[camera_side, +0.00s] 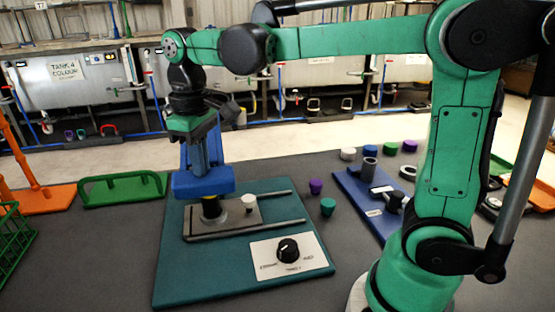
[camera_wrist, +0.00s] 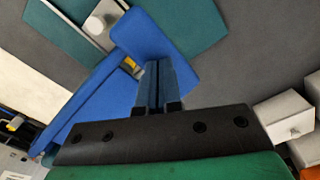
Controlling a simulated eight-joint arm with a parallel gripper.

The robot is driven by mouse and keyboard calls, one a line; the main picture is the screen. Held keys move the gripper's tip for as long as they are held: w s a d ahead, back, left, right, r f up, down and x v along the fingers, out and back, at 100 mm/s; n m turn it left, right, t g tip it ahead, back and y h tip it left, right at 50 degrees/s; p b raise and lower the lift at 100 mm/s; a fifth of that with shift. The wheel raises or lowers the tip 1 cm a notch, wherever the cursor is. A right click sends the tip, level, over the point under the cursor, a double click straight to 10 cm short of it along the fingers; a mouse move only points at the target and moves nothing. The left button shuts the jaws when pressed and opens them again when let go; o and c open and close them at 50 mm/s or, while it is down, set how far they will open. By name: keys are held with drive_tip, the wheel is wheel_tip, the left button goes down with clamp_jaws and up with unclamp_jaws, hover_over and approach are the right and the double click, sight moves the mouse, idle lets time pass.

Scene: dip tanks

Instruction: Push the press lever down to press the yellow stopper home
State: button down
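The blue press (camera_side: 203,184) stands on the left of the teal board, with its broad blue head over a dark cylinder (camera_side: 214,211). A bit of the yellow stopper (camera_side: 209,197) shows between head and cylinder; the rest is hidden. My gripper (camera_side: 207,170) points down just above or on the press head; I cannot tell whether it touches. In the wrist view, the fingers of my gripper (camera_wrist: 157,66) are together with nothing between them, over the blue press (camera_wrist: 165,38). A long blue bar, seemingly part of the press, runs to the lower left there. I cannot clearly tell the lever apart.
The teal board (camera_side: 185,285) also carries a grey plate with a white stopper (camera_side: 249,202), two rods and a dial (camera_side: 288,250). Purple (camera_side: 316,186) and green (camera_side: 328,206) stoppers stand right of it. A green handled rack (camera_side: 122,190) stands left. The front table is clear.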

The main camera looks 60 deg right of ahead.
wheel_tip(320, 180, up, 13)
idle(1.1)
drive_tip(key=shift+s+f, duration=0.1)
drive_tip(key=shift+f, duration=0.05)
drive_tip(key=s+d+f+m+t, duration=0.1)
drive_tip(key=s+f+t, duration=0.2)
drive_tip(key=f, duration=0.5)
drive_tip(key=s+d+f+m+t, duration=0.1)
drive_tip(key=s+f+m+t, duration=0.1)
drive_tip(key=f, duration=0.7)
drive_tip(key=shift+s+d+t, duration=0.4)
drive_tip(key=shift+s+t, duration=0.45)
drive_tip(key=shift+t, duration=0.25)
drive_tip(key=shift+f, duration=0.1)
